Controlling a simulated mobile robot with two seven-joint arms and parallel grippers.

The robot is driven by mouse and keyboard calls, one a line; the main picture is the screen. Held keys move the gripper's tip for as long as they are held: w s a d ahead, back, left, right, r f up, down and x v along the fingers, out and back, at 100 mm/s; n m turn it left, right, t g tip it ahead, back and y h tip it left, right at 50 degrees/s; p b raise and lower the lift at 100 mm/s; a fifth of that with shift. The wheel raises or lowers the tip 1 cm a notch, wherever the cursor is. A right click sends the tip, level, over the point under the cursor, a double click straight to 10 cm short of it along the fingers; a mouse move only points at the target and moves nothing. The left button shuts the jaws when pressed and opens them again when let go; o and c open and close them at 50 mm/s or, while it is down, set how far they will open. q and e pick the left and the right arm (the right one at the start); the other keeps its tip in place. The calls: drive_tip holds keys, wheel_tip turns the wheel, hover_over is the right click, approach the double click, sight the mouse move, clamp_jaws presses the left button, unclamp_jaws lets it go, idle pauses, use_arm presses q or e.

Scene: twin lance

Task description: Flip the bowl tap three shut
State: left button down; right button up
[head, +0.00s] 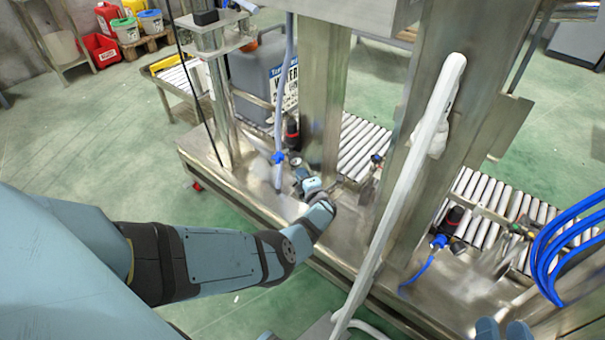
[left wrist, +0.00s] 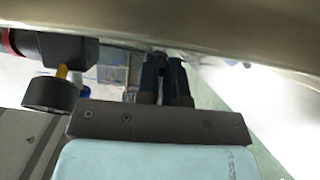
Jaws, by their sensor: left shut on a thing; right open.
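My left gripper (head: 300,176) reaches to the small fittings on the steel machine's deck, beside the middle post. In the left wrist view its two dark blue fingers (left wrist: 164,80) are close together, shut on a small part at the fittings. That part is almost wholly hidden, so I cannot make out a tap number or its lever angle. A round black gauge (left wrist: 50,95) is left of the fingers. My right gripper (head: 503,330) shows only as two blue-grey finger ends at the bottom right edge, apart and empty.
A steel post (head: 325,90) stands just behind my left gripper. A white sloping rail (head: 400,190) runs between the two sides. Blue hoses (head: 560,245) loop at the right. A fitting with a blue connector (head: 438,241) sits on the right deck. Green floor (head: 90,155) is free at left.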

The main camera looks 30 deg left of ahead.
sight(294, 169)
wheel_tip(294, 169, down, 6)
drive_tip(key=s+d+g+h+p, duration=0.1)
drive_tip(key=d+g+h+p, duration=0.1)
drive_tip(key=d+g+p, duration=0.1)
drive_tip(key=a+r+t+y+b, duration=0.3)
drive_tip(key=a+r+t+b, duration=0.1)
drive_tip(key=r+b, duration=0.3)
use_arm(q)
drive_tip(key=s+a+m+t+h+b, duration=0.1)
drive_tip(key=m+t+h, duration=0.1)
drive_tip(key=m+h, duration=0.3)
drive_tip(key=s+a+m+t+h+b, duration=0.1)
drive_tip(key=a+m+t+h+b, duration=0.1)
drive_tip(key=m+h, duration=0.4)
drive_tip(key=s+a+m+t+h+b, duration=0.1)
drive_tip(key=m+h, duration=0.4)
drive_tip(key=h, duration=0.6)
drive_tip(key=shift+a+t+b, duration=0.35)
drive_tip(key=shift+a+t, duration=0.35)
drive_tip(key=shift+t, duration=0.5)
drive_tip(key=shift+a+r+m+g+h+b, duration=0.2)
drive_tip(key=shift+m+g+h+b, duration=0.2)
drive_tip(key=shift+m+h+b, duration=0.4)
use_arm(e)
wheel_tip(294, 169, down, 8)
drive_tip(key=n+g, duration=0.1)
drive_tip(key=g, duration=0.2)
drive_tip(key=shift+w+a+f+g, duration=0.15)
drive_tip(key=shift+w+a+g, duration=0.15)
drive_tip(key=shift+w+a, duration=0.15)
